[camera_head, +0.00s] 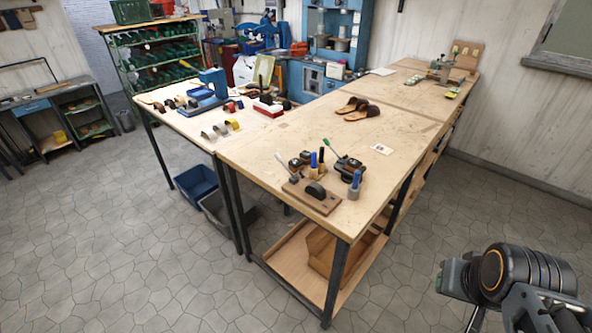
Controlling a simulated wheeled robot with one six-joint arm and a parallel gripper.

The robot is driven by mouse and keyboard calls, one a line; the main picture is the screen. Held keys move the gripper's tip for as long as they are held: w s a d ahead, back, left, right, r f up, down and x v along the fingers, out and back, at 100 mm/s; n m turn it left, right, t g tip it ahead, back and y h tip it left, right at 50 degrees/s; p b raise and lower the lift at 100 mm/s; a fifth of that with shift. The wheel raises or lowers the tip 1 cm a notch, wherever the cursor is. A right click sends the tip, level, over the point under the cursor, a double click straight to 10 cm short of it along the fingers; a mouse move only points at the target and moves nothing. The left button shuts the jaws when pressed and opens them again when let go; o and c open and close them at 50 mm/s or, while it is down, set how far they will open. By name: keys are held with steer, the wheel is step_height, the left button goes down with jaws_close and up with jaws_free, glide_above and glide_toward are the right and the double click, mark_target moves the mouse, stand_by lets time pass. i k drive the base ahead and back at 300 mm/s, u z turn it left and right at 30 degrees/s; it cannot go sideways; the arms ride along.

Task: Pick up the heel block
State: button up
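I cannot pick out the heel block with certainty; the small items on the workbench are too small to tell apart. A wooden board with a black rounded piece (315,190) lies near the workbench's front corner. Dark tools and blue-handled tools (321,156) stand just behind it. My arm shows at the bottom right, with my gripper (458,290) over the floor, well apart from the workbench. Its fingers are seen from the side, and I cannot tell whether they are open.
The long workbench (400,130) carries a pair of brown sandals (357,108) and a small white card (382,149). Blue bin (196,183) and a grey bin stand under the left table. A green rack (160,70) stands behind. The stone floor in front is clear.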

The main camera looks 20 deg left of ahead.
mark_target(347, 168)
steer(key=u, duration=0.85)
steer(key=i, duration=1)
